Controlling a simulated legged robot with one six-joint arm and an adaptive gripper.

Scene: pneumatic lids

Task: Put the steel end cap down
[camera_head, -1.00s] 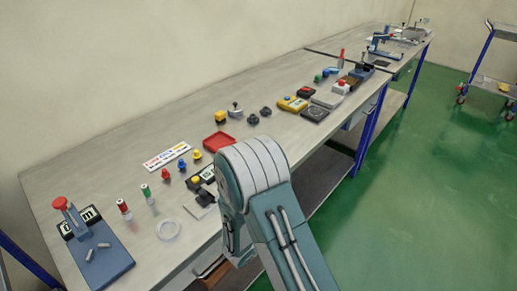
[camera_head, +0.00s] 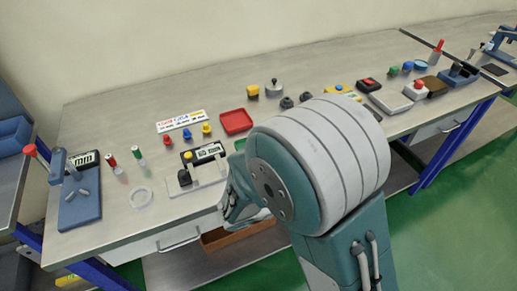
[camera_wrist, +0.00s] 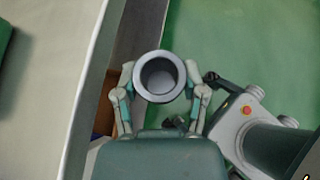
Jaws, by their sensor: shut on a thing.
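My gripper (camera_wrist: 160,88) is shut on the steel end cap (camera_wrist: 160,56), a grey round cup with a thick rim and a hollow middle, seen in the wrist view. The fingers press on it from left and right. In the wrist view the cap is over the gap and floor beside the bench (camera_wrist: 50,90), to the right of the bench's edge. In the head view my gripper (camera_head: 236,205) shows partly at the bench's front edge, behind my arm. The cap cannot be made out there.
On the bench are a red tray (camera_head: 236,122), a clear ring (camera_head: 141,197), a blue press (camera_head: 80,208), a caliper-like gauge (camera_head: 205,185) and several small coloured parts. Bare bench top lies near the front edge left of my gripper.

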